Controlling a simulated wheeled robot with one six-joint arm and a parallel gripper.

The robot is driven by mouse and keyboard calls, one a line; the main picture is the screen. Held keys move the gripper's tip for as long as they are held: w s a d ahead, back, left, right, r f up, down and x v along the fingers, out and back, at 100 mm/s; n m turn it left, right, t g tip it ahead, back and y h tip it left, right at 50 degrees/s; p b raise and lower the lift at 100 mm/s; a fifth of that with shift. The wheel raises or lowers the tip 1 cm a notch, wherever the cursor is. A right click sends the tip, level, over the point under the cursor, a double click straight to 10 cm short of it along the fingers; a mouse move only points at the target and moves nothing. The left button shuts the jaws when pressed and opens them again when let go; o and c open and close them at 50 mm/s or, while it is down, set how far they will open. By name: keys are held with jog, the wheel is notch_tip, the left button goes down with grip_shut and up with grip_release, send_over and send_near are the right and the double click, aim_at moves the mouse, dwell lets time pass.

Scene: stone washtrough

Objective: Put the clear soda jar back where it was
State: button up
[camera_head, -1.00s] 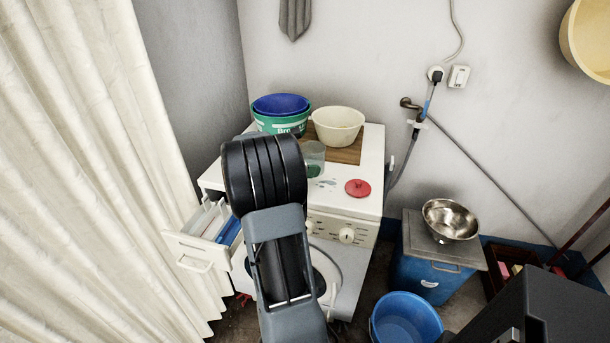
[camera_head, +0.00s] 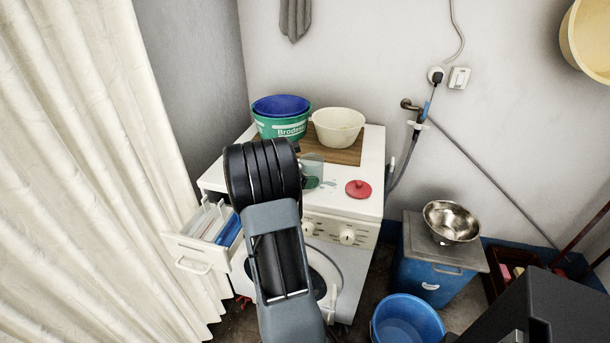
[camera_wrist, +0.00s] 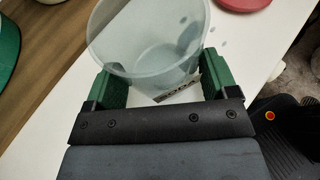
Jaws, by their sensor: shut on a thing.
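The clear soda jar (camera_head: 313,166) is over the white washing machine top (camera_head: 338,204), left of the red lid (camera_head: 358,189). In the wrist view the jar (camera_wrist: 150,50) is open at the top and looks empty, with part of a dark-lettered label low on its wall. My gripper (camera_wrist: 158,80) is shut on the jar, with one green finger on each side. In the head view my arm hides much of the gripper. I cannot tell whether the jar's base touches the machine top. The red lid (camera_wrist: 243,3) also shows at the wrist view's top edge.
Behind the jar, a brown board (camera_head: 345,155) carries a cream bowl (camera_head: 338,127); a green tub (camera_head: 282,127) with a blue basin stands beside it. The detergent drawer (camera_head: 205,240) is pulled out at the left.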

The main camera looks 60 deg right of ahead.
jog(key=o, duration=0.9)
jog(key=shift+o, duration=0.2)
jog(key=shift+r, duration=0.1)
jog(key=p+v, duration=0.1)
jog(key=v, duration=1)
jog(key=shift+w+a+r, duration=0.1)
jog(key=shift+r, duration=0.1)
jog(key=s+a+m+t+y, duration=0.2)
jog(key=a+m+t+y, duration=0.1)
jog(key=a, duration=0.8)
jog(key=s+a+f+m+t+y, duration=0.1)
jog(key=a+m+y, duration=0.4)
jog(key=a, duration=0.6)
jog(key=s+a+f+m+t+y, duration=0.1)
jog(key=s+a+m+t+y, duration=0.2)
jog(key=a, duration=0.8)
jog(key=shift+s+a+f+m+t+y, duration=0.15)
jog(key=shift+s+a+m+t+y, duration=0.2)
jog(key=shift+m+t+y, duration=0.45)
jog(key=shift+t, duration=0.3)
